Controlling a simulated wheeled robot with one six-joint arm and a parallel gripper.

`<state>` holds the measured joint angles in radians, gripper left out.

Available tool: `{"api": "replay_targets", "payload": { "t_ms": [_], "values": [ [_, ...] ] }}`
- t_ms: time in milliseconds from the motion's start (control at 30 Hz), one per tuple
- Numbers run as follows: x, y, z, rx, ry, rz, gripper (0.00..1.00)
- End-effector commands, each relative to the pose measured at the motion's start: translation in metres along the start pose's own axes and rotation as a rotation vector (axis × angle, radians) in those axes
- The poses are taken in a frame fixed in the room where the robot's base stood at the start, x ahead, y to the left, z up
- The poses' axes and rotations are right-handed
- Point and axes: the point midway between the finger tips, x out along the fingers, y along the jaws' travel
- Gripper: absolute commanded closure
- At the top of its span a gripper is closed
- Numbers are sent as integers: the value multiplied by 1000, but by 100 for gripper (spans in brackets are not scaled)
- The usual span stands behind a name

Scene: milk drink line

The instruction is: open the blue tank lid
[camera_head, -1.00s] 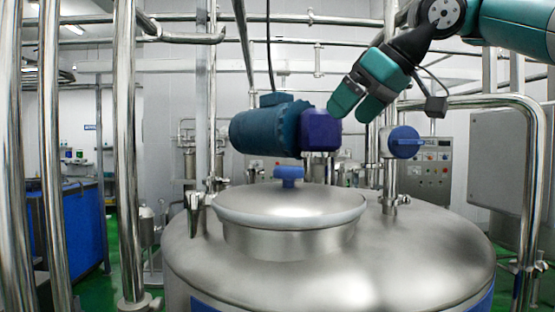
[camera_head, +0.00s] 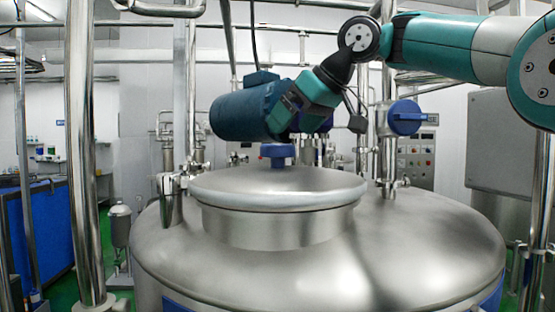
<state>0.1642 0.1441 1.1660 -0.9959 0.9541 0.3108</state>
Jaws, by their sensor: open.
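The tank lid (camera_head: 235,188) is a round, shallow steel dome, seated flat on the neck of the big steel tank (camera_head: 430,232). A blue knob (camera_head: 277,152) stands at the lid's middle, and the lid looks closed. My gripper (camera_head: 273,122), teal and black, reaches in from the upper right and points down and left. Its fingers are open and overlap the blue motor in the picture. The fingertips are just above the knob in the picture, apart from it; the gap in depth is hard to tell.
A blue motor (camera_head: 240,108) is behind my gripper. Steel pipes (camera_head: 80,150) stand at the left. A pipe with a blue round fitting (camera_head: 404,117) rises right of the lid. A control panel (camera_head: 416,158) and a grey cabinet (camera_head: 500,140) are farther back.

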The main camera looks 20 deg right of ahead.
Motion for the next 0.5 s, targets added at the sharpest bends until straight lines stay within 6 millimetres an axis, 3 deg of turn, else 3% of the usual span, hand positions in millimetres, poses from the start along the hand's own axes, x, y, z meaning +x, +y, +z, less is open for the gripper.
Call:
{"api": "replay_targets", "payload": {
  "t_ms": [33,200,500],
  "values": [
    [15,-1,3,-1,-3,-4,1],
    [43,0,1,1,-1,-2,1],
    [62,2,1,2,0,2,1]
  ]
}}
